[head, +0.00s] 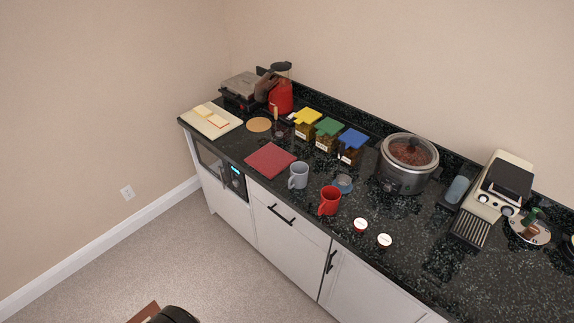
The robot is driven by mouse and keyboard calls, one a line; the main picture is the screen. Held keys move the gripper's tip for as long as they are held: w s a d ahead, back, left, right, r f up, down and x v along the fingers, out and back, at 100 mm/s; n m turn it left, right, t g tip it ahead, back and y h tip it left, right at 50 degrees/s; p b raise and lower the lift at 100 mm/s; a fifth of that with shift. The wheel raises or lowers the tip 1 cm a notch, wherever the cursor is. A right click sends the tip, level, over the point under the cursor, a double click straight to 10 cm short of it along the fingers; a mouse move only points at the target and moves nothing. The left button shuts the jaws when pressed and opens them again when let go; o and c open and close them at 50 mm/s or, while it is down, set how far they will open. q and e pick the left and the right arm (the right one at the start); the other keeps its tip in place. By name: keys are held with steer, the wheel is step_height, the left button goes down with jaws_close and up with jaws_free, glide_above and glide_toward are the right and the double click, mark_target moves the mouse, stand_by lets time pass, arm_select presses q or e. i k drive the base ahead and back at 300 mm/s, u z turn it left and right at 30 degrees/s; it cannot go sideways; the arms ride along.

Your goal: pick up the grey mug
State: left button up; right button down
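The grey mug (299,175) stands upright on the black speckled counter (330,222), near its front edge. It is between a red folded cloth on its left and a red mug (329,200) on its right. The grey mug is in full view and nothing covers it. Neither of my grippers can be made out in the head view. A dark rounded part, likely mine, shows at the bottom edge, well away from the counter.
The red cloth (270,160) lies flat left of the mug. A small glass on a blue coaster (342,185), two small pods (361,225), lidded jars (328,133) and a slow cooker (407,163) stand nearby. The floor (210,265) before the cabinets is clear.

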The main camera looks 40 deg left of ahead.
mark_target(299, 170)
steer(key=u, duration=1.45)
steer(key=k, duration=0.4)
steer(key=u, duration=1.25)
steer(key=i, duration=0.8)
steer(key=z, duration=1.05)
steer(key=i, duration=0.55)
steer(key=z, duration=0.65)
